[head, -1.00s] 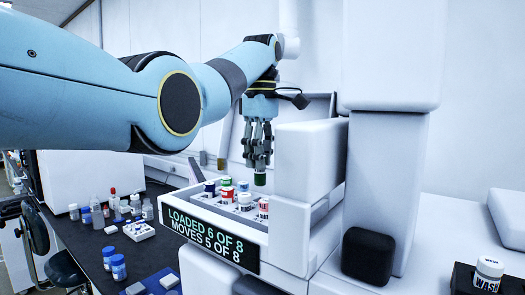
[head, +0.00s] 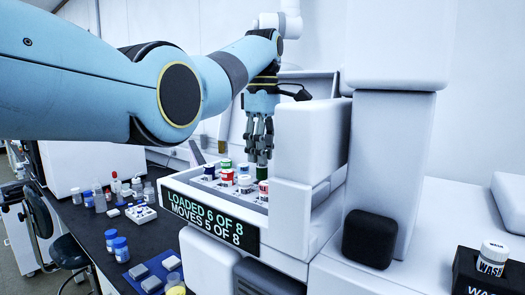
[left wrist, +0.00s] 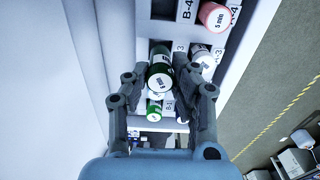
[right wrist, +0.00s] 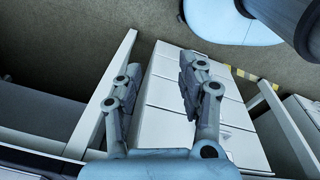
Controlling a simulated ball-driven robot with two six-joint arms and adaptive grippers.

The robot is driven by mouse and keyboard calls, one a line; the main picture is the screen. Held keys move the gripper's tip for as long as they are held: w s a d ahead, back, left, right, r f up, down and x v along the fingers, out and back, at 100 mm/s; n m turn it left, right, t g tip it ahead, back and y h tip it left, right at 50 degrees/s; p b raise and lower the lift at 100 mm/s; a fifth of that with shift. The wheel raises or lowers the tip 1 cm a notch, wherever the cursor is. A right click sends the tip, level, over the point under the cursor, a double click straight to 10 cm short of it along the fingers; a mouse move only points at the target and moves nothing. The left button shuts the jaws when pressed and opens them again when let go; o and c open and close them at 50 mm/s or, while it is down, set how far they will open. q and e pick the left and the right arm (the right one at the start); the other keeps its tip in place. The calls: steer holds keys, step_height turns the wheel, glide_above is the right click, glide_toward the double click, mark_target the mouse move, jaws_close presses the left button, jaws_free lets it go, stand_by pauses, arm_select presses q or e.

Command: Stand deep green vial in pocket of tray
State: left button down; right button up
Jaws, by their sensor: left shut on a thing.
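The deep green vial (head: 262,172) is held upright in my left gripper (head: 260,155), at the back right of the tray (head: 216,187). In the left wrist view the vial (left wrist: 160,72), white-labelled with a dark body, sits between the two fingers of the left gripper (left wrist: 160,85). Its lower end is hard to see, so I cannot tell whether it is inside a pocket. The tray holds several other vials with blue, green, red and white caps. A dark pocket marked B-4 (left wrist: 166,9) looks empty. My right gripper (right wrist: 160,95) is open and empty.
A white housing (head: 308,145) stands close on the right of the left gripper. The tray's front sign (head: 212,220) reads LOADED 6 OF 8, MOVES 5 OF 8. Bottles and a small rack (head: 141,214) stand on the dark bench at left. A wash jar (head: 492,258) is at far right.

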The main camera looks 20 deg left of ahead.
mark_target(262, 179)
arm_select(q)
steer(key=shift+f, duration=1.3)
arm_select(e)
steer(key=shift+w+d, duration=0.1)
steer(key=shift+w, duration=0.45)
arm_select(q)
steer(key=shift+f, duration=0.1)
steer(key=shift+f, duration=0.55)
steer(key=c, duration=0.6)
jaws_free()
steer(key=shift+r, duration=3.55)
